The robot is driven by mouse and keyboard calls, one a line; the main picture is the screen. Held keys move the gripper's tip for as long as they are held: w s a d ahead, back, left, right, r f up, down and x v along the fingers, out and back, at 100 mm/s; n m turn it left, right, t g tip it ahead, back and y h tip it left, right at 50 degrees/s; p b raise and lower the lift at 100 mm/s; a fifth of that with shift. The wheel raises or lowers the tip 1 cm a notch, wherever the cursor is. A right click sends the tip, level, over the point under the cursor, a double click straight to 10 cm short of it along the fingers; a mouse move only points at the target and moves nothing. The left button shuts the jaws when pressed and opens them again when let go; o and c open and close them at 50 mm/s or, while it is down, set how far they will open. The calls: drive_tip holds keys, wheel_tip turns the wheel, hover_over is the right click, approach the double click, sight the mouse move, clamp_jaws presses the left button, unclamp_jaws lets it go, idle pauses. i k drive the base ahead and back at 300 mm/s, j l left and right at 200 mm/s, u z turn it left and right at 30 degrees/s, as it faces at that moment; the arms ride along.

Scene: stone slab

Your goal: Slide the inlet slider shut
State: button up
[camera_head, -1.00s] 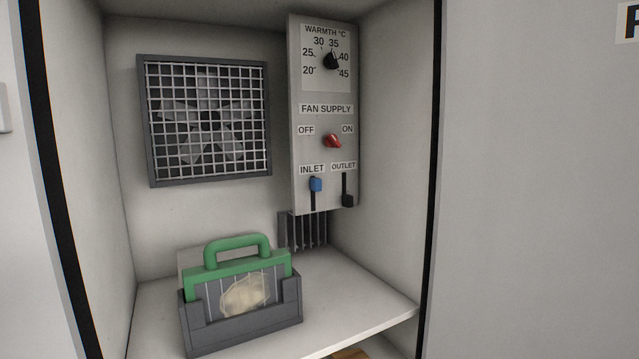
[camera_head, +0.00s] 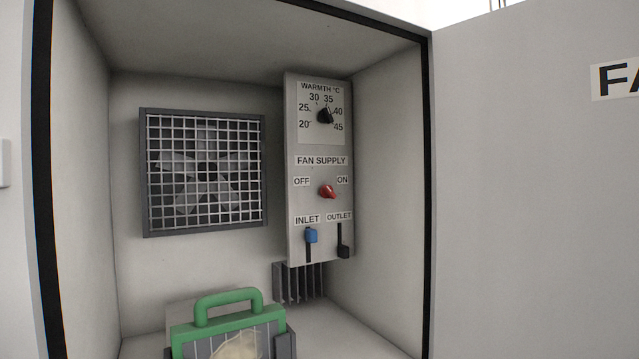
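The inlet slider is a small blue knob (camera_head: 311,236) on a dark vertical slot, under the INLET label on the grey control panel (camera_head: 296,140). The blue knob sits at the top of its slot. Beside it on the right, the black outlet slider (camera_head: 343,252) sits at the bottom of its slot. My gripper does not show in this view, so its opening and place relative to the slider cannot be seen.
The panel hangs inside an open cabinet (camera_head: 200,50), with a red fan knob (camera_head: 327,191) and black warmth dial (camera_head: 325,116) above the sliders. A caged fan (camera_head: 205,172) is left. A green-handled cassette (camera_head: 228,296) stands below. Space before the panel looks clear.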

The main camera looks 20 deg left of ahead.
sight(310, 234)
drive_tip(key=i+l+u, duration=0.1)
drive_tip(key=i+l, duration=0.7)
drive_tip(key=l, duration=0.1)
